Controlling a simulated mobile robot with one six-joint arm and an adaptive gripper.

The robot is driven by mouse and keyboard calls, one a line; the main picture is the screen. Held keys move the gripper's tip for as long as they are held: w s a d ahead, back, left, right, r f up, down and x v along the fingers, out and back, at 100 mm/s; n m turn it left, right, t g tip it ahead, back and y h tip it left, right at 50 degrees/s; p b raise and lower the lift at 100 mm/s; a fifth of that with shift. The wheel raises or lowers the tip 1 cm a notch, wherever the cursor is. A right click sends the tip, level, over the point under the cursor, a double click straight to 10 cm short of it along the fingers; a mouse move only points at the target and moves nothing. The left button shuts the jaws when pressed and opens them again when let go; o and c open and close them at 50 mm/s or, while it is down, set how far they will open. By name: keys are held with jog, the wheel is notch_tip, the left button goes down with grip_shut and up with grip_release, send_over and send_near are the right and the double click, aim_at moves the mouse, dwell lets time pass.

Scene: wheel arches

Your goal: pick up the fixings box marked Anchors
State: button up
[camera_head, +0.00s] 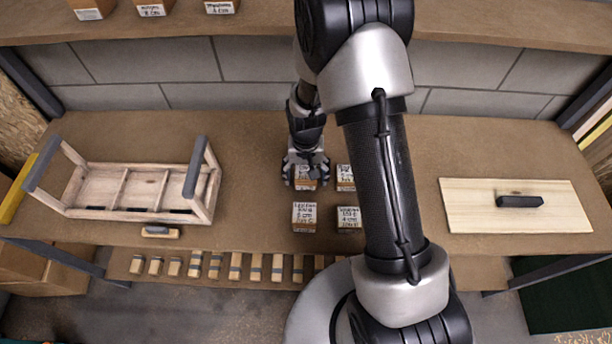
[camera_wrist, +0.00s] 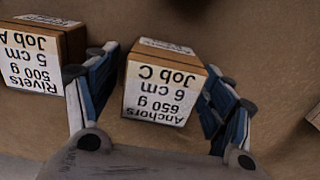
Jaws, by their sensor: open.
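The Anchors box (camera_wrist: 160,84) is a small brown box with a white label reading "Anchors 650 g 6 cm Job C", upside down in the wrist view. It sits between the two fingers of my gripper (camera_wrist: 160,110), which is open around it. I cannot tell whether either finger touches it. In the head view my gripper (camera_head: 305,172) is low over the workbench at the back box (camera_head: 305,184), partly hiding it.
A Rivets box (camera_wrist: 36,58) stands close beside one finger. More boxes (camera_head: 305,217) (camera_head: 349,218) (camera_head: 345,177) stand nearby on the bench (camera_head: 255,150).

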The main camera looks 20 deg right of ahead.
jog(key=shift+c, duration=0.4)
jog(key=shift+r, duration=0.1)
jog(key=c, duration=1.6)
